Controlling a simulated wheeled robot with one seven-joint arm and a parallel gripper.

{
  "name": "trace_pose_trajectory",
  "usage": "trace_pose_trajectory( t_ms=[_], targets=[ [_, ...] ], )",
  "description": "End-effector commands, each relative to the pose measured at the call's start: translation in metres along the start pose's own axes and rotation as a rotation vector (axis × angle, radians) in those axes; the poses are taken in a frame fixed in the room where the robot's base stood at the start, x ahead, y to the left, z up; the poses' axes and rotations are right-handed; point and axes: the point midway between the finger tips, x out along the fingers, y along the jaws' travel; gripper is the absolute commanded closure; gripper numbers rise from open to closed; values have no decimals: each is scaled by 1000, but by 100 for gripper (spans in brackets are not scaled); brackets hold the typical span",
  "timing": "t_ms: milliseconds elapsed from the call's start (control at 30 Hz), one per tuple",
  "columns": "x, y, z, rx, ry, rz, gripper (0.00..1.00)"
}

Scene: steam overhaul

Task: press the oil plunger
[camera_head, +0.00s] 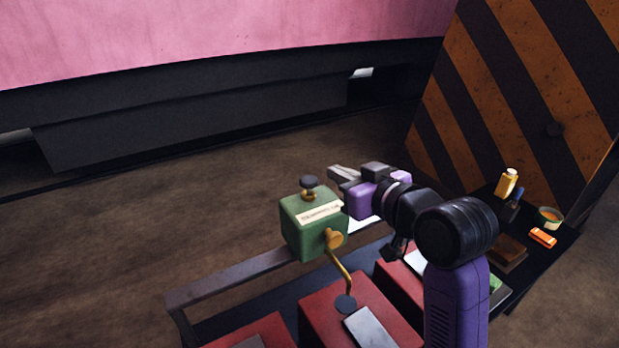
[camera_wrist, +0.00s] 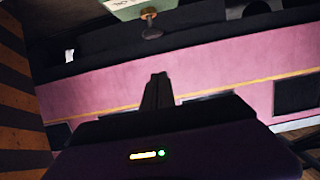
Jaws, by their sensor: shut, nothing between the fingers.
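The oiler is a green box (camera_head: 300,232) with a pale lettered label, set on a rail. Its oil plunger, a dark round knob on a short brass stem (camera_head: 308,183), stands up from the top. My gripper (camera_head: 337,172) is shut and empty, its fingers just right of the knob in the head view. Whether they touch it cannot be told there. In the wrist view the fingers (camera_wrist: 158,78) appear apart from the plunger (camera_wrist: 151,31), and the green box (camera_wrist: 132,8) is cut off at the top edge.
A brass crank (camera_head: 343,270) with a dark knob hangs from the box's front. Red blocks (camera_head: 340,308) stand below. At right, a dark bench (camera_head: 562,247) holds a yellow bottle (camera_head: 506,184), a tin (camera_head: 549,218) and an orange item (camera_head: 543,238). A striped panel (camera_head: 520,90) rises behind.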

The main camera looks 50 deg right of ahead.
Motion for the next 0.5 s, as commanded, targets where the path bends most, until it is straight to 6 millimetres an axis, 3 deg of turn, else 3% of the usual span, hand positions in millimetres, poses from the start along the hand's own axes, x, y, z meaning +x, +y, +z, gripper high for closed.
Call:
trace_pose_trajectory(
  t_ms=[267, 500],
  targets=[
    [3, 0, 2, -2, 1, 0, 100],
    [20, 0, 5, -4, 3, -2, 100]
  ],
)
